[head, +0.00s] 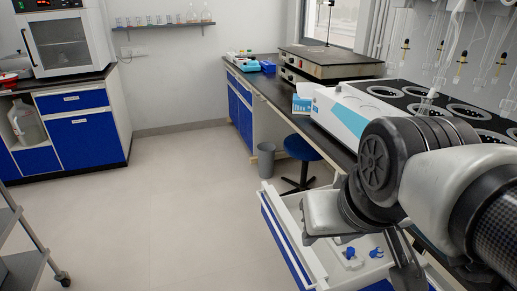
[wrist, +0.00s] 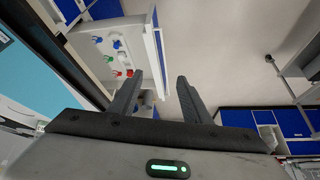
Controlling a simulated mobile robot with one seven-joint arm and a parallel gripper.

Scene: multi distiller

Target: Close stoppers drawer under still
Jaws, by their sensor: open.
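The stoppers drawer (head: 299,243), white inside with a blue front, stands pulled out under the bench at lower right in the head view. Blue stoppers (head: 349,252) lie in it. The drawer also shows at upper left in the wrist view (wrist: 150,46), with several red, blue, green and white stoppers (wrist: 118,44) inside. My gripper (wrist: 160,78) is open, with nothing between its fingers. In the wrist view its left fingertip appears close to the drawer; contact cannot be told. In the head view my arm hides part of the drawer.
The still (head: 345,115), white and light blue, stands on the dark bench above the drawer. A blue stool (head: 302,148) and grey bin (head: 266,160) stand beyond the drawer. A grey cart (head: 30,235) is at left. The floor between is clear.

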